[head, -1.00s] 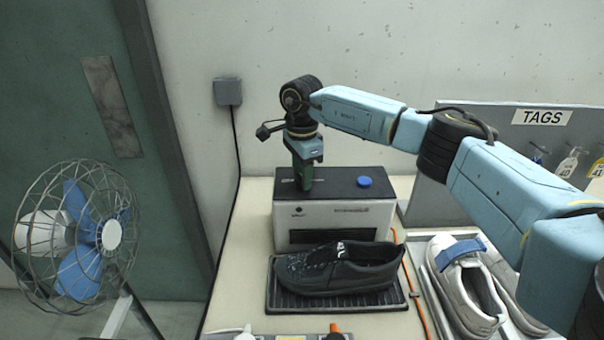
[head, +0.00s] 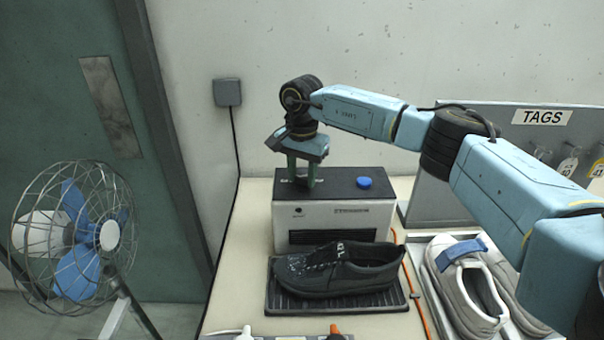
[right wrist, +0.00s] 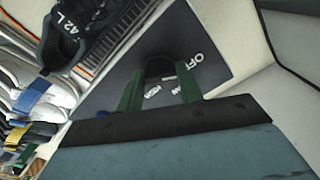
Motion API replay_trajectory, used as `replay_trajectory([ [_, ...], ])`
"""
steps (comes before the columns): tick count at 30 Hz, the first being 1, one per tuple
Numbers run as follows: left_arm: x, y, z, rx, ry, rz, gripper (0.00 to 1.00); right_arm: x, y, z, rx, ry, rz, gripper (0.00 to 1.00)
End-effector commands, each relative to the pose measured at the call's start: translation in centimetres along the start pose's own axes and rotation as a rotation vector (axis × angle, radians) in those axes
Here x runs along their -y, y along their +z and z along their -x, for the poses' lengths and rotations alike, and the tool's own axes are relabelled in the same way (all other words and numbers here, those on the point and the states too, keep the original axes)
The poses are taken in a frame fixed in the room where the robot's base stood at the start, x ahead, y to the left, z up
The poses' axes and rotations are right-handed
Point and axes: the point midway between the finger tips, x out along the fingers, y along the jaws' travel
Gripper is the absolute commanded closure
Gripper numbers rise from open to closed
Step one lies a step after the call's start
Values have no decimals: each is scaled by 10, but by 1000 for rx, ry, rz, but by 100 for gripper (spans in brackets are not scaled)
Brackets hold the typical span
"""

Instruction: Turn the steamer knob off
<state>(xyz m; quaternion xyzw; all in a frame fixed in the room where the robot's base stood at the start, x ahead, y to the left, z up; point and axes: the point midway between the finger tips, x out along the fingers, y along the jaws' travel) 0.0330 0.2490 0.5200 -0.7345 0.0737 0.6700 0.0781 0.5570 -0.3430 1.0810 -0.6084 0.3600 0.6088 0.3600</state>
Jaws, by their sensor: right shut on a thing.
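The steamer (head: 335,220) is a pale box with a dark top, standing on the table behind a black shoe. My right gripper (head: 302,182) points down onto the left part of its top. In the right wrist view its two green fingers stand either side of the dark, rounded knob (right wrist: 159,67) and are shut on it. White lettering on the steamer top (right wrist: 215,68) reads OFF to the right, with other words near the knob partly covered. Which mark the knob points to cannot be told. My left gripper is not in view.
A blue button (head: 364,182) sits on the steamer top, right of the gripper. The black shoe (head: 335,270) lies on a dark ribbed tray. White shoes (head: 465,275) and a grey TAGS board (head: 500,130) are at the right. A fan (head: 80,240) stands at the left.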

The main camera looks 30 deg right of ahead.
Motion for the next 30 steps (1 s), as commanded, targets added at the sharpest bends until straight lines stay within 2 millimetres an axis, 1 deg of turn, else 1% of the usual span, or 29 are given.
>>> replay_trajectory([
  [13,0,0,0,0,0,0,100,1,0,2,0,-5,13,86],
  [14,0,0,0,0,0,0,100,1,0,2,0,-5,13,61],
  [18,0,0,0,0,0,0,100,1,0,1,0,-3,12,43],
  [26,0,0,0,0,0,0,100,0,0,1,0,-1,11,42],
  [30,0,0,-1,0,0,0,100,1,0,8,-1,-3,10,42],
])
